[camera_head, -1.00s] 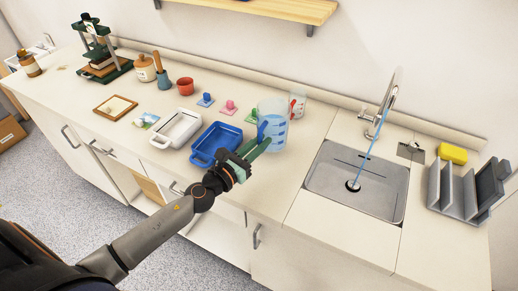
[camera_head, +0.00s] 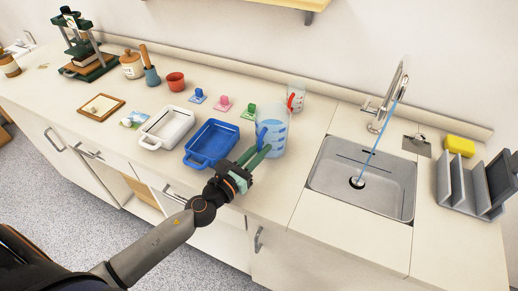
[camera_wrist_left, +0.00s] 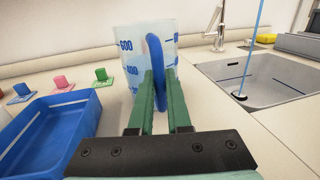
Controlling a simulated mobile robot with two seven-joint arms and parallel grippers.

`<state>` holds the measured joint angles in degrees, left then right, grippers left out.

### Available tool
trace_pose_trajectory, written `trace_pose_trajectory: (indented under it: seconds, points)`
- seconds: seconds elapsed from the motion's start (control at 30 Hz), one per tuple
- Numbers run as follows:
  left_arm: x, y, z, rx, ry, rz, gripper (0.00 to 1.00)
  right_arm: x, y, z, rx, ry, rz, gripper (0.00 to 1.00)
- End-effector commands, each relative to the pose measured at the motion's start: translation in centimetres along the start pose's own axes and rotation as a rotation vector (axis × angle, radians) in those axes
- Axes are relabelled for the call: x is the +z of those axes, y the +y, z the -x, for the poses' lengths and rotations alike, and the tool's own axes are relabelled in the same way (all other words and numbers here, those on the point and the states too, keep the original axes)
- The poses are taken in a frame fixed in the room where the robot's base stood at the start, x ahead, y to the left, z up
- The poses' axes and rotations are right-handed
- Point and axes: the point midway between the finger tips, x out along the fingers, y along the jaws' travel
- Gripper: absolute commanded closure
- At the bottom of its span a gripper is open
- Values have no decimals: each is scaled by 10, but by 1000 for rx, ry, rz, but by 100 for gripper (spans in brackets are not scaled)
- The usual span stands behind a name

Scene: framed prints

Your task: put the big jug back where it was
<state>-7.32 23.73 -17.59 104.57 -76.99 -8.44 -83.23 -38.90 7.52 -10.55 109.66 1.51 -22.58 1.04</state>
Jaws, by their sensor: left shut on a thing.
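The big jug (camera_head: 273,134) is clear with blue markings and a blue handle, and stands upright at the counter's middle, left of the sink. It also shows in the left wrist view (camera_wrist_left: 130,58). My left gripper (camera_head: 262,152) reaches it from the front. In the left wrist view its green fingers (camera_wrist_left: 160,82) are shut on the jug's blue handle (camera_wrist_left: 157,60). Whether the jug's base touches the counter is hard to tell. A smaller jug (camera_head: 296,97) with a red handle stands just behind it. My right gripper is out of view.
The sink (camera_head: 362,180) with running water from the tap (camera_head: 393,100) is to the right. A blue tray (camera_head: 211,143) and a white tray (camera_head: 167,127) lie to the left. Small coloured stamps (camera_head: 223,104) sit behind them. A grey rack (camera_head: 470,188) stands far right.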

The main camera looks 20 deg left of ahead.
Motion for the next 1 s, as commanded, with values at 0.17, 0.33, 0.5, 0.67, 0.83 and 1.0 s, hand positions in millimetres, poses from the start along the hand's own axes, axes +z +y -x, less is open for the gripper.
trace_pose_trajectory:
  seconds: [0.17, 0.33, 0.5, 0.67, 0.83, 1.0]
  points:
    - [-1, 0, 0, 0, 0, 0, 68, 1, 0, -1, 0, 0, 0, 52]
    - [-1, 0, 0, 0, 0, 0, 54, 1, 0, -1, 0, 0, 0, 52]
    - [0, 0, 0, 0, 0, 0, 54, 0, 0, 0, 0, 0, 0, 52]
    - [0, 0, 4, 0, 2, 0, 54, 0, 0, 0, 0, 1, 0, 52]
    - [-2, 0, 29, 0, 2, 0, 54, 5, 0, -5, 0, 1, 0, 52]
    - [-3, 0, 60, -1, 3, -1, 54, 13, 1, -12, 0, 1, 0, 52]
